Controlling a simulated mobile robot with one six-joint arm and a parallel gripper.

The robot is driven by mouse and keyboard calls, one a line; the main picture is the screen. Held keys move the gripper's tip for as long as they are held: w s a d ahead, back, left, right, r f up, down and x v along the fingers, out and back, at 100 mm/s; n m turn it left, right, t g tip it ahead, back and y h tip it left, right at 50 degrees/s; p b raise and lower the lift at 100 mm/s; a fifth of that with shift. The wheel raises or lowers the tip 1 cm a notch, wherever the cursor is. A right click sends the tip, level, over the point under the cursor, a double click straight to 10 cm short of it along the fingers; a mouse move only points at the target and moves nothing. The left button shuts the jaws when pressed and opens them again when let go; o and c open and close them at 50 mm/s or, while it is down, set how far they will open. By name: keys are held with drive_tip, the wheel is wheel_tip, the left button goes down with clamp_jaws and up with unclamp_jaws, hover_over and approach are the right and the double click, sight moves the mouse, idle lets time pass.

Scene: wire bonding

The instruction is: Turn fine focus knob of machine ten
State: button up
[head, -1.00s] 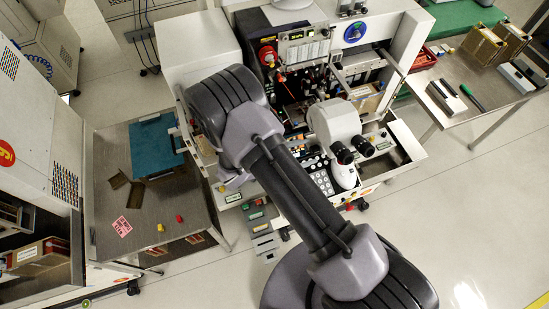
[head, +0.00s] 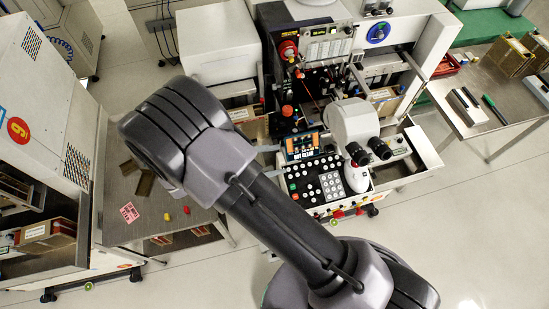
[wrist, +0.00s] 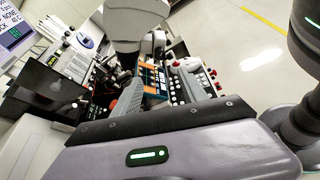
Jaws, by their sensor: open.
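The bonding machine with a round blue sign (head: 378,32) stands at the centre; the number on its sign is too small to read. Its white microscope (head: 350,122) has two black eyepieces (head: 370,151), and it also shows at the top of the wrist view (wrist: 135,22). I cannot single out the fine focus knob. An orange-topped knob (head: 287,111) stands left of the microscope. My gripper (head: 275,160) is open and empty, its grey fingers pointing right beside the machine's small screen (head: 300,147). In the wrist view, one grey finger (wrist: 128,98) is clear.
A black keypad panel (head: 314,182) with white buttons and red knobs lies below the screen. A machine with a red sign (head: 18,130) and a metal table (head: 130,190) are at left. Another table (head: 480,120) is at right. Open floor lies at lower right.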

drive_tip(key=m+t+b, duration=0.2)
drive_tip(key=m+b, duration=0.1)
drive_tip(key=b, duration=0.1)
approach(325, 151)
drive_tip(key=x, duration=0.8)
drive_tip(key=shift+d+r, duration=0.1)
drive_tip(key=shift+d, duration=0.25)
